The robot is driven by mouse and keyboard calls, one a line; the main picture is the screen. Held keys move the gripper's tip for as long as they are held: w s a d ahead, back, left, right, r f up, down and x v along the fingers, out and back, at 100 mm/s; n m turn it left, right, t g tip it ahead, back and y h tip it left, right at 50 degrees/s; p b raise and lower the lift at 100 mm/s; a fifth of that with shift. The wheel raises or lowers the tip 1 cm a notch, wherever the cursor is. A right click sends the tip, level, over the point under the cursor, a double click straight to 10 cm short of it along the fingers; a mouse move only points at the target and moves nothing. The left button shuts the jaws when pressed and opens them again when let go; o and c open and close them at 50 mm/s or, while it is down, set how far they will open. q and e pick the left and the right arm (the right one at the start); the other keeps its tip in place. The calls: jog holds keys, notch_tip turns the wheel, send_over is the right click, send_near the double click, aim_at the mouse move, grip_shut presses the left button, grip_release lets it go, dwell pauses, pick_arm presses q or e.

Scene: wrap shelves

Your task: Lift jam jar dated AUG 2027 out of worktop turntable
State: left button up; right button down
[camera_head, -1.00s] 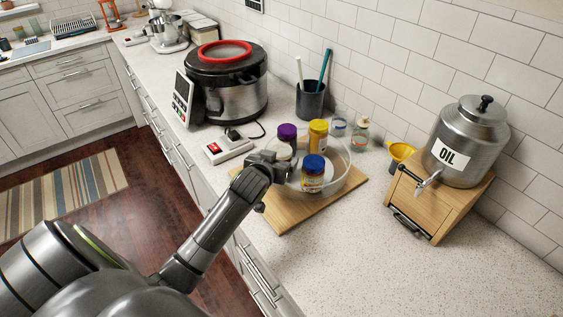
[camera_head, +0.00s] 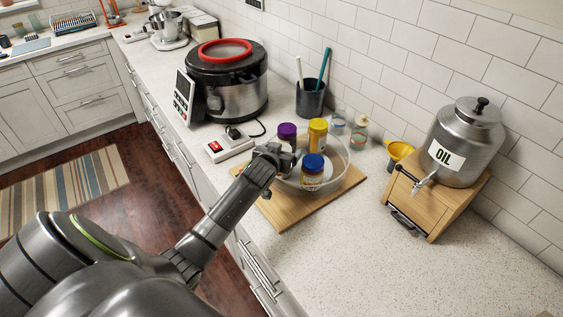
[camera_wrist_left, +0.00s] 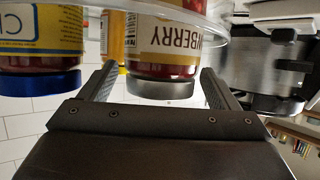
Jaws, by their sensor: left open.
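The clear round turntable (camera_head: 347,165) holds several jars: one with a purple lid (camera_head: 287,131), one with a yellow lid (camera_head: 318,125) and one with a blue lid (camera_head: 312,162). My left gripper (camera_head: 275,152) is at the turntable's near left edge. In the left wrist view, which is upside down, its fingers (camera_wrist_left: 158,84) are open on either side of a grey-lidded jar (camera_wrist_left: 166,38) with a label ending in "BERRY". That jar is mostly hidden by my gripper in the head view. No AUG 2027 date is readable. My right gripper is out of view.
The turntable stands on a wooden board (camera_head: 285,215). A pressure cooker (camera_head: 228,85), a dark utensil pot (camera_head: 310,98) and a white switch box (camera_head: 228,145) stand behind and left. An oil dispenser (camera_head: 466,140) stands right. The front right worktop is clear.

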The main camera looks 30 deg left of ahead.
pick_arm(q)
jog(key=shift+c, duration=0.2)
jog(key=c, duration=1.7)
jog(key=shift+r, duration=0.1)
grip_shut()
